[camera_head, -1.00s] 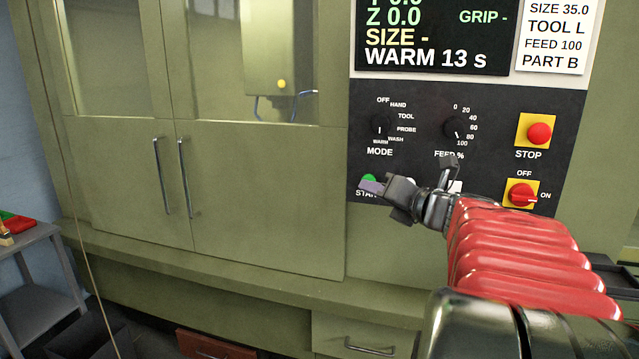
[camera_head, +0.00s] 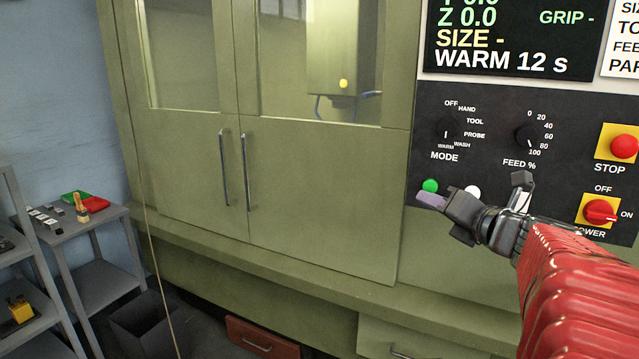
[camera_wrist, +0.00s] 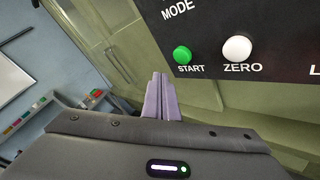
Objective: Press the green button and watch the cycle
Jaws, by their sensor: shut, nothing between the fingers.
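The green START button (camera_head: 430,186) is on the dark control panel of the olive machine. In the wrist view the green button (camera_wrist: 182,55) is up and to the right of my fingertips, with a gap in the picture between them. My gripper (camera_head: 431,201) is shut and empty, in front of the panel just below the button in the head view. Its purple fingers (camera_wrist: 158,97) are together in the wrist view. The display (camera_head: 510,38) reads "WARM 12 s". The machine's double doors (camera_head: 305,185) are closed.
A white ZERO button (camera_wrist: 237,49) is right of START. The mode knob (camera_head: 447,133), feed knob (camera_head: 527,136), red STOP button (camera_head: 624,146) and POWER switch (camera_head: 600,212) share the panel. A grey bench (camera_head: 72,229) with trays stands at the left. A dark bin (camera_head: 148,325) is on the floor.

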